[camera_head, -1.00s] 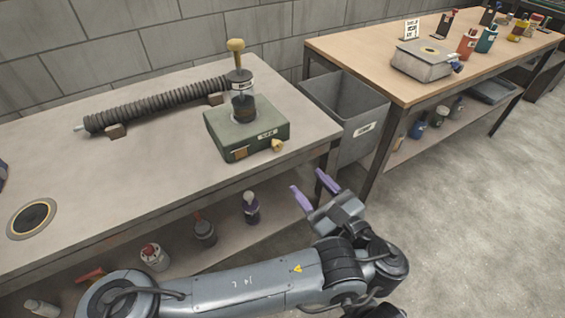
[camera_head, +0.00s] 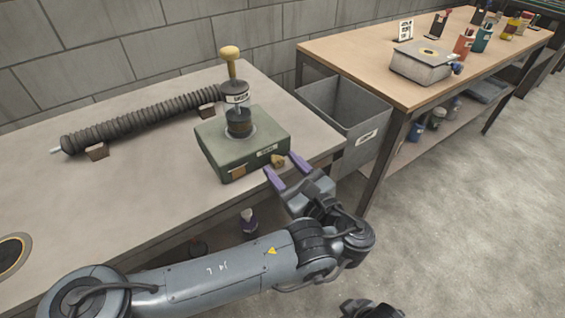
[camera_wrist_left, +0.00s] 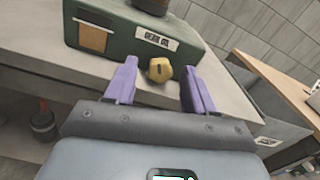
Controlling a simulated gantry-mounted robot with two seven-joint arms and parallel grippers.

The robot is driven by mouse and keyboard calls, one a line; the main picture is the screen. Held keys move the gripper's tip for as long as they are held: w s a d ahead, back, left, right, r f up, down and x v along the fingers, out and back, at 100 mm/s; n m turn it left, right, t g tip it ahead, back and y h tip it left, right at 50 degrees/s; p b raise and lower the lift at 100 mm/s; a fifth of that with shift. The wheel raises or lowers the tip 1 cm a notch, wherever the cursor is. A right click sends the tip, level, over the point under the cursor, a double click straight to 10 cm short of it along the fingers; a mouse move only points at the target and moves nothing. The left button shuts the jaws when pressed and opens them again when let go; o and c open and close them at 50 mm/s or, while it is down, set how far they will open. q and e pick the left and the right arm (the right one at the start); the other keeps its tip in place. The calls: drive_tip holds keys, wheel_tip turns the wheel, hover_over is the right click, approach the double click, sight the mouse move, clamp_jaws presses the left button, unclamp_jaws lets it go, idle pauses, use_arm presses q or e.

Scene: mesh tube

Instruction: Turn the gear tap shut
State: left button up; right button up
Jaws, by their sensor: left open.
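The gear tap is a small yellow knob (camera_head: 278,161) low on the front of a green box (camera_head: 222,163). In the left wrist view the knob (camera_wrist_left: 159,69) has a dark slot, and the label above it (camera_wrist_left: 155,39) seems to read "GEAR OIL". My left gripper (camera_head: 284,168) is open at the table's front edge, its purple fingers pointing at the box. In the left wrist view the knob shows between the two fingertips, with gaps on both sides; I see no contact.
A clear cylinder with a yellow-topped plunger (camera_head: 230,65) stands on the box. A grey bin (camera_head: 345,115) stands between this table and the wooden table (camera_head: 335,52). Bottles sit on the lower shelf.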

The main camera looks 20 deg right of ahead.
use_arm(q)
drive_tip(key=shift+w, duration=0.15)
drive_tip(key=shift+c, duration=1)
clamp_jaws()
drive_tip(key=m+p, duration=0.2)
drive_tip(key=p, duration=0.1)
drive_tip(key=m+p, duration=0.2)
drive_tip(key=p, duration=0.2)
drive_tip(key=shift+r, duration=0.3)
drive_tip(key=shift+f+m+p, duration=0.3)
drive_tip(key=shift+m+p, duration=0.3)
drive_tip(key=shift+m, duration=0.1)
